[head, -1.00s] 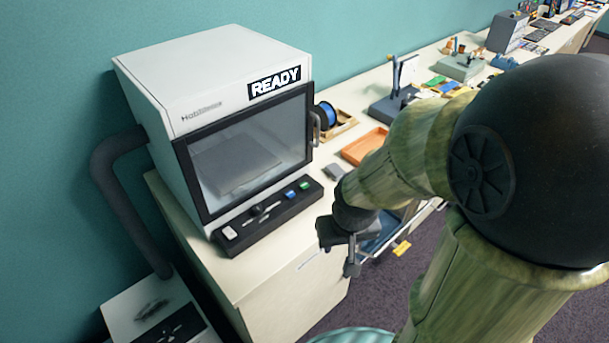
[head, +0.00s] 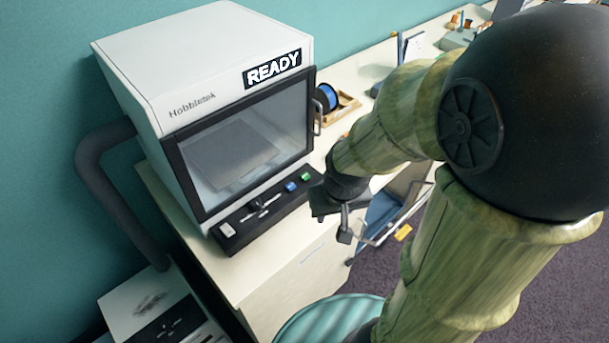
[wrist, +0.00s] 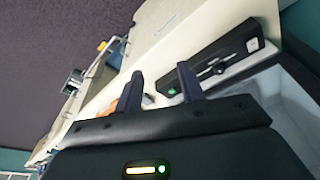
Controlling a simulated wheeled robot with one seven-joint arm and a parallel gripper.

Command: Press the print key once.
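The white printer (head: 200,70) stands on the counter with a sign reading READY (head: 272,68) and its glass door shut. A black control strip (head: 245,222) runs along its front base. It carries a white switch (head: 227,231), a slider (head: 263,203), a blue key (head: 291,187) and a green key (head: 305,177). No marking on the keys is legible, so I cannot tell which is the print key. My gripper (head: 336,222) is to the right of the strip, apart from it. In the wrist view my gripper (wrist: 161,72) has its fingers apart and nothing between them; the strip (wrist: 205,68) lies beyond, partly behind the right finger.
A blue spool (head: 326,97) in a wooden holder sits right of the printer. A dark hose (head: 95,180) bends along its left side. A teal round top (head: 325,318) is below, in front of the counter. An open blue drawer (head: 385,215) juts out right of my gripper.

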